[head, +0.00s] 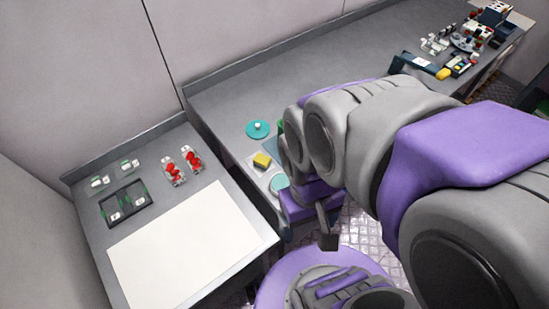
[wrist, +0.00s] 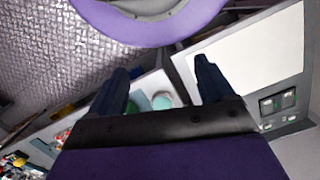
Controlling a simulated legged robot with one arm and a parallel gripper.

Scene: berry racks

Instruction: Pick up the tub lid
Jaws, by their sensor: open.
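A teal round lid (head: 258,129) with a pale knob lies flat on the grey counter in the head view. A second, paler teal round thing (head: 279,183), perhaps the tub, is nearer, partly hidden by my arm. My gripper (head: 326,228) hangs right of it, over the floor beyond the counter's edge. In the wrist view my gripper (wrist: 160,68) has its two dark fingers spread, with nothing between them. A pale teal round shape (wrist: 162,101) shows beyond the gripper body there; I cannot tell which round thing it is.
On the left counter are a white sheet (head: 186,246), a dark tray (head: 126,204) and red berry racks (head: 183,166). Clutter (head: 462,45) stands at the far right. The counter behind the lid is clear.

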